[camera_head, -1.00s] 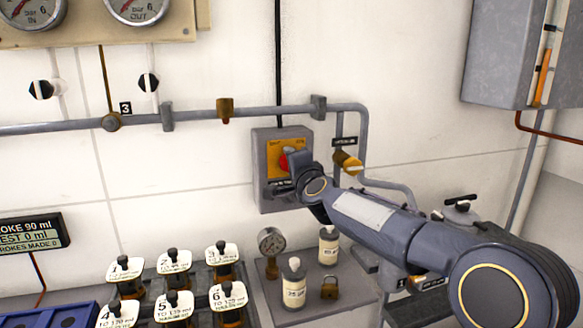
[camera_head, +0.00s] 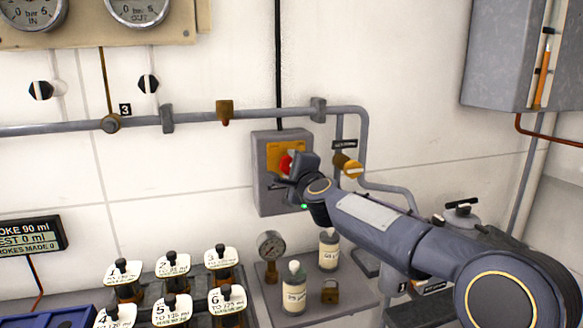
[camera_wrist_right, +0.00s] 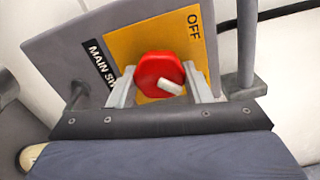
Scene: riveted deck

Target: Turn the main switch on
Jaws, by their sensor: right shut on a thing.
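The main switch is a grey box (camera_head: 268,190) on the wall with a yellow plate and a red knob (camera_head: 285,164). In the right wrist view the red knob (camera_wrist_right: 158,75) has a white mark toward its lower right side. The yellow plate (camera_wrist_right: 190,28) reads OFF near its upper right, and a black label (camera_wrist_right: 103,62) shows part of MAIN SWITCH. My right gripper (camera_wrist_right: 163,88) is shut on the red knob, one finger on each side. In the head view the right gripper (camera_head: 292,176) covers part of the box. My left gripper is not in view.
A pipe (camera_head: 265,114) runs along the wall above the box, with a yellow-handled valve (camera_head: 347,166) just right. Several numbered labelled containers (camera_head: 172,264) stand lower left.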

